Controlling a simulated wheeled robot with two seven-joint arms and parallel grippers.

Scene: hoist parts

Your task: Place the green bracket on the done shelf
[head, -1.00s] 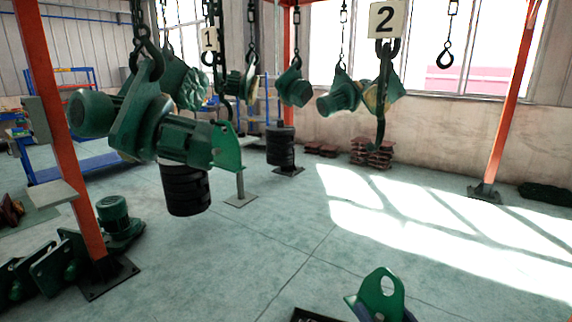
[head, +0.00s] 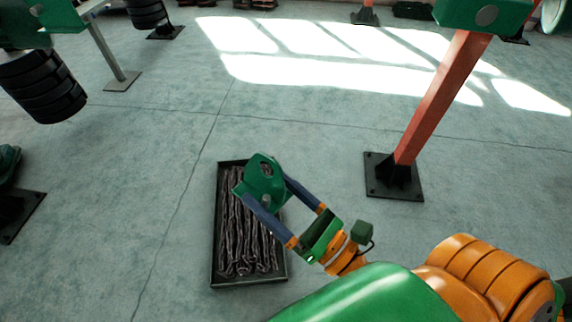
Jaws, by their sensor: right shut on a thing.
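The green bracket (head: 264,174) shows near the middle of the head view, a curved green piece with a hole near its top. My right gripper (head: 262,190) is shut on it, with one blue finger on each side. The bracket is held over the far part of a black tray; I cannot tell its height above it. My left gripper is not in view. No done shelf can be made out in this view.
The black tray (head: 283,279) holds dark chain-like lengths on the floor. An orange post (head: 440,100) on a black base plate stands to the right. A black cylinder stack (head: 42,88) hangs at the left. Open floor lies between.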

